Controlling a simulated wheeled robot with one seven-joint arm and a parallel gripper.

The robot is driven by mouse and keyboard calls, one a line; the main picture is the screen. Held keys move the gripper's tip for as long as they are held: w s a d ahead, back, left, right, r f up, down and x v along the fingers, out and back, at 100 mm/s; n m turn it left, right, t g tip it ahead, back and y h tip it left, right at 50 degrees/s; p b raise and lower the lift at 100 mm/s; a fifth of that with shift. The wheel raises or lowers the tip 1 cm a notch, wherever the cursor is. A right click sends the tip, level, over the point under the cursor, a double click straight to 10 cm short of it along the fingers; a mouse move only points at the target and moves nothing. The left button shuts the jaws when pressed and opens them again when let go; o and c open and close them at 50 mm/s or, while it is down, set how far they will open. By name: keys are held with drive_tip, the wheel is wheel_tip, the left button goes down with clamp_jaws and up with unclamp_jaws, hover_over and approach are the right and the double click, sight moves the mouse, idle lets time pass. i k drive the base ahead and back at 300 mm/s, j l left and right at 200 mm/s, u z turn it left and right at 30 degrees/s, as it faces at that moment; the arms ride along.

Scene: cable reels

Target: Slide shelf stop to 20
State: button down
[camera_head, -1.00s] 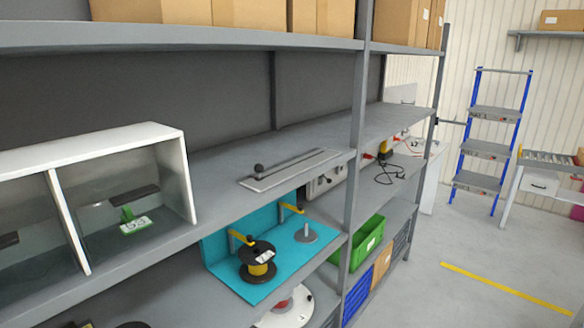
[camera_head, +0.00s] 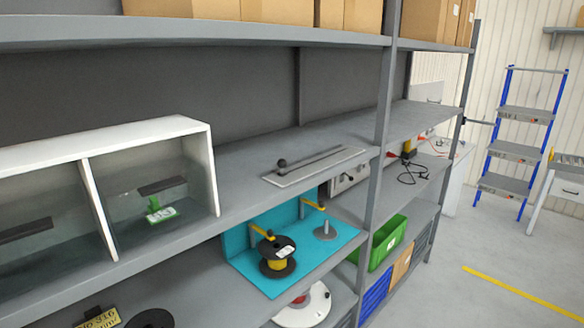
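The shelf stop appears to be the slider with a dark round knob (camera_head: 282,163), at the left end of a slotted flat grey plate (camera_head: 318,167). The plate lies on the middle shelf (camera_head: 236,176), left of the upright post. A dark slot runs along the plate from the knob towards the right. Any scale or numbers on the plate are too small to read. My gripper is not in view.
A white-framed cabinet (camera_head: 207,165) stands on the same shelf to the left. Below is a turquoise stand (camera_head: 262,285) with a black and yellow reel (camera_head: 278,262). A grey upright post (camera_head: 381,120) stands right of the plate. Open floor (camera_head: 440,295) lies at the right.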

sight(282, 163)
drive_tip(key=i+j+u, duration=0.1)
drive_tip(key=u, duration=0.35)
drive_tip(key=i+u, duration=0.4)
drive_tip(key=i+l+u, duration=0.1)
drive_tip(key=u, duration=0.35)
